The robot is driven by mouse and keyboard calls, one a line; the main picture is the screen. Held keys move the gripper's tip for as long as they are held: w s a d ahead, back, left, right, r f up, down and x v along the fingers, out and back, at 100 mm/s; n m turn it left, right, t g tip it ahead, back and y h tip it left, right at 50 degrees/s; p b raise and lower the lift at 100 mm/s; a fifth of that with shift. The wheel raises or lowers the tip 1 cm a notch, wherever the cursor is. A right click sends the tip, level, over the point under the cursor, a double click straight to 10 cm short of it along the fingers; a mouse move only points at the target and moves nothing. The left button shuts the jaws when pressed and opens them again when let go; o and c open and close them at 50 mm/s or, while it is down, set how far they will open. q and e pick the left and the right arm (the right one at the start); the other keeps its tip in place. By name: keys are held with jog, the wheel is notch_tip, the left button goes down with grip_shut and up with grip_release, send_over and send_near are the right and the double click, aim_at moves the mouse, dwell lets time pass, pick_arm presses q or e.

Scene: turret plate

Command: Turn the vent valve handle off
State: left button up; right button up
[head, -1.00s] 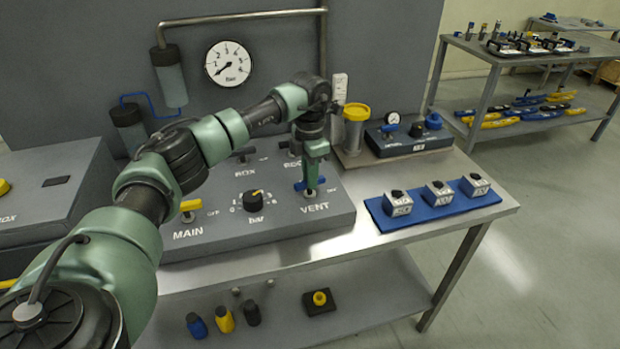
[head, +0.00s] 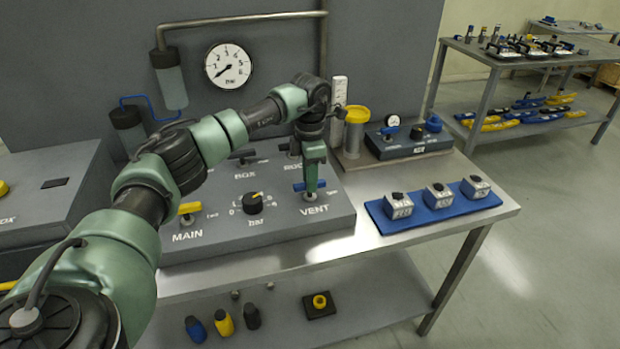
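The vent valve handle (head: 299,187) is a small blue bar above the word VENT, at the right front of the grey sloped panel (head: 335,219). It lies nearly crosswise in the picture, with blue showing on both sides of my gripper. My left gripper (head: 311,188) points down onto the handle from above, and its green finger covers the handle's middle. I cannot tell whether the fingers are closed on the handle or only touch it. My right gripper is not in view.
On the panel are a yellow MAIN handle (head: 189,208), a black bar knob (head: 253,202) and dark handles behind. A pressure gauge (head: 228,65) hangs on the back wall. To the right are a yellow-topped cylinder (head: 356,130) and a blue mat (head: 430,211) with small labelled blocks.

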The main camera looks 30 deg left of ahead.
pick_arm(q)
jog(key=shift+o, duration=0.2)
jog(key=shift+r, duration=0.2)
notch_tip(320, 180, up, 7)
jog(key=shift+r+b, duration=0.15)
jog(key=shift+b, duration=0.85)
